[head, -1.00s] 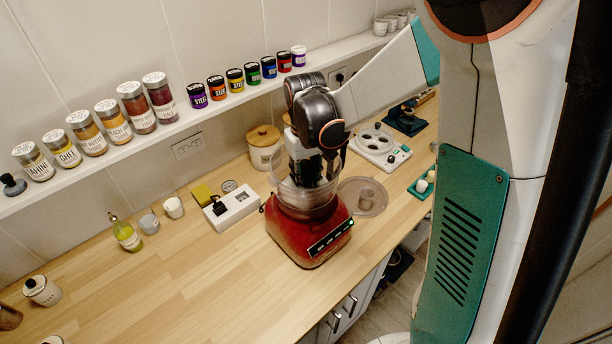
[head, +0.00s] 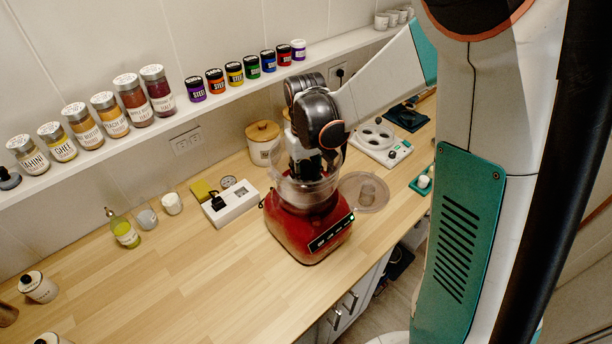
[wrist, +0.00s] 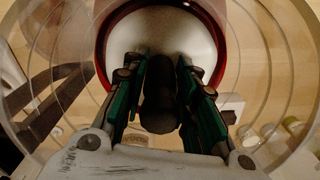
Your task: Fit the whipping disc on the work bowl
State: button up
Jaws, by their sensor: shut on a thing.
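The clear work bowl (head: 322,188) sits on a red food processor base (head: 303,234) on the counter. My gripper (head: 303,168) points down into the bowl from above. In the wrist view my gripper (wrist: 160,105) has its green-sided fingers shut on a dark, upright, rounded piece (wrist: 159,92), which I take for the whipping disc. The bowl's clear rings (wrist: 285,60) surround the fingers there. A pale round surface inside a red ring (wrist: 100,55) lies behind the piece. The piece's lower end and any contact with the bowl's centre are hidden.
A clear lid (head: 375,197) lies right of the base. A white holder (head: 232,208) with a black part stands left. A white tray with round recesses (head: 378,142) and a lidded canister (head: 262,146) stand behind.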

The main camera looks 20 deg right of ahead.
jog(key=o, duration=1.2)
jog(key=shift+c, duration=0.2)
notch_tip(320, 180, up, 12)
jog(key=s+r+t, duration=0.1)
jog(key=s, duration=0.1)
jog(key=s+r+t, duration=0.1)
jog(key=s, duration=0.2)
jog(key=s+r+t, duration=0.1)
jog(key=s, duration=0.2)
jog(key=shift+s+r+m, duration=0.1)
jog(key=shift+r+m, duration=0.2)
jog(key=shift+r, duration=0.1)
jog(key=s+t, duration=0.3)
jog(key=s, duration=0.5)
notch_tip(320, 180, down, 14)
jog(key=s+t+b, duration=0.1)
jog(key=b, duration=1.2)
jog(key=shift+f+m, duration=0.25)
jog(key=shift+m, duration=0.05)
